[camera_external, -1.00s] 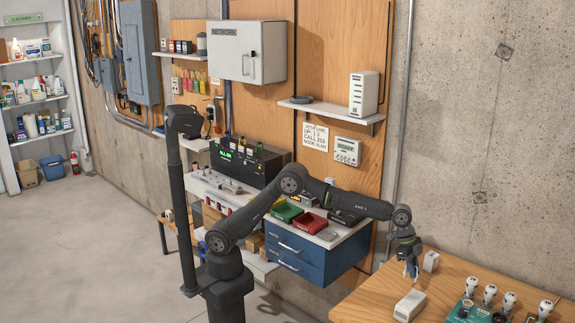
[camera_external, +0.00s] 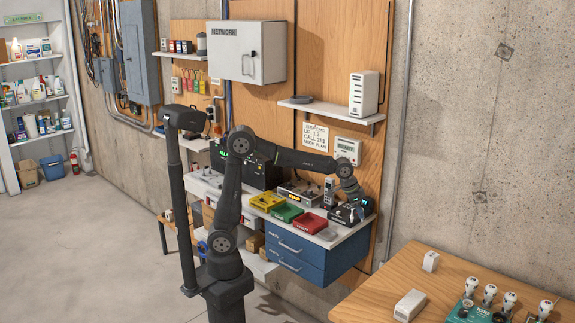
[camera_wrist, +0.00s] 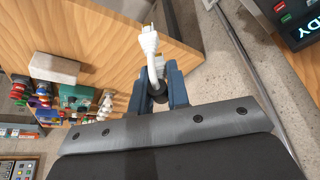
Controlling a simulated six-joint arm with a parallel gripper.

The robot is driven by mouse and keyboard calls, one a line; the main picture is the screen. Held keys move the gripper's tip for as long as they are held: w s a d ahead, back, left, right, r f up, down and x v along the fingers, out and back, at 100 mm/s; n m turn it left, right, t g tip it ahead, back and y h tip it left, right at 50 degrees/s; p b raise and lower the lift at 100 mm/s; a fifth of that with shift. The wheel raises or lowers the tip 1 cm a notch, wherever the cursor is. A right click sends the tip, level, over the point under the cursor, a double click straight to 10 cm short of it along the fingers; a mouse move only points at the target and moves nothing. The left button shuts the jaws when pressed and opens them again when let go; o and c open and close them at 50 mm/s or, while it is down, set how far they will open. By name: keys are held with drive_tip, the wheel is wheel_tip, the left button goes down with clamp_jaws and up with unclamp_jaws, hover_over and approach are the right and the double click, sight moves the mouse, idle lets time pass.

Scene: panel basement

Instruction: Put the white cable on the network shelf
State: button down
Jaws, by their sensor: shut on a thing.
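My gripper (camera_wrist: 160,92) is shut on the white cable (camera_wrist: 149,44) in the wrist view. The cable's plug end with its prongs sticks out beyond the blue-grey fingers; the rest is mostly hidden. In the external view my gripper (camera_external: 362,204) hangs over the right end of the workbench, below and apart from the shelf; the cable is too small to make out there. The network shelf (camera_external: 340,114) is a light wall shelf with a dark coil (camera_external: 302,99) on its left and a white router-like box (camera_external: 364,94) on its right. Bare board lies between them.
The white NETWORK cabinet (camera_external: 248,52) hangs left of the shelf. Yellow, green and red bins (camera_external: 313,223) stand on the bench. The wooden table (camera_external: 385,284) at right holds a white box (camera_external: 409,305) and several bulbs.

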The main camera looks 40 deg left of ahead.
drive_tip(key=w+a+n+y, duration=0.1)
drive_tip(key=w+a+n, duration=0.2)
drive_tip(key=a, duration=0.9)
drive_tip(key=w+a+n+t+y, duration=0.1)
drive_tip(key=w+a, duration=0.4)
drive_tip(key=a, duration=0.8)
drive_tip(key=w+a+n+y, duration=0.1)
drive_tip(key=w+a+n, duration=0.3)
drive_tip(key=a, duration=0.9)
drive_tip(key=shift+w+a+n, duration=0.15)
drive_tip(key=shift+w+n, duration=0.15)
drive_tip(key=shift+w, duration=0.25)
drive_tip(key=shift+r, duration=0.1)
